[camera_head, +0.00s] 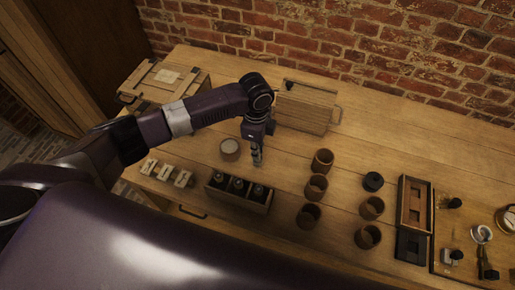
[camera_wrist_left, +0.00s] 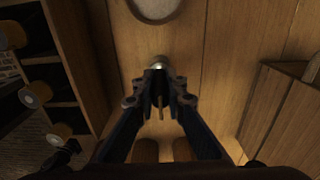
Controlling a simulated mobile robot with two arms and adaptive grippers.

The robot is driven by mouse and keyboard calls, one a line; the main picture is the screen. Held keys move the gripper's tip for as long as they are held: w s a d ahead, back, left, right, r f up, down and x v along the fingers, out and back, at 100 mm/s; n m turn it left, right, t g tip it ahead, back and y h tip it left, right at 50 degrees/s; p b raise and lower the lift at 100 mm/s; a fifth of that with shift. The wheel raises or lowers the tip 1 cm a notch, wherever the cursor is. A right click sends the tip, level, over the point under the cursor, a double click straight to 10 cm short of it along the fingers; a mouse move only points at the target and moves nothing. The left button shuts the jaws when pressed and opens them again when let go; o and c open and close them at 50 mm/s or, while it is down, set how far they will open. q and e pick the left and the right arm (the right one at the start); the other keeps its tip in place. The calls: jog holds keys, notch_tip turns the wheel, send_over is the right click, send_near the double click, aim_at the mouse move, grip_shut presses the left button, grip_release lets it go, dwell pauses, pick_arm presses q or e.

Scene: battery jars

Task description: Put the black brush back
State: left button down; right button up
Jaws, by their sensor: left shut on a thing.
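My left gripper (camera_head: 257,160) is over the middle of the wooden table, between the small crate of black bottles and the lidded wooden box. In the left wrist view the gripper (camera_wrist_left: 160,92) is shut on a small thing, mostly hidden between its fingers. A pale, round, metallic-looking end (camera_wrist_left: 158,62) shows beyond the fingertips. I cannot tell whether this is the black brush. A small dark tool (camera_head: 488,272) lies among items at the far right, too small to identify as a brush. My right gripper is not in view.
The bottle crate (camera_head: 215,197) is in front of the gripper; a round dish (camera_head: 229,147) is left of it. The wooden box (camera_head: 303,104) stands behind.

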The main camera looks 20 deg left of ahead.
pick_arm(q)
jog(key=c, duration=2.4)
grip_release()
jog(key=shift+f, duration=0.15)
jog(key=o, duration=0.4)
jog(key=shift+o, duration=0.2)
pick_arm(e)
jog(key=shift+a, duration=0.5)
pick_arm(q)
jog(key=shift+r, duration=0.65)
notch_tip(320, 180, up, 11)
jog(key=b, duration=0.3)
jog(key=shift+s+a, duration=0.1)
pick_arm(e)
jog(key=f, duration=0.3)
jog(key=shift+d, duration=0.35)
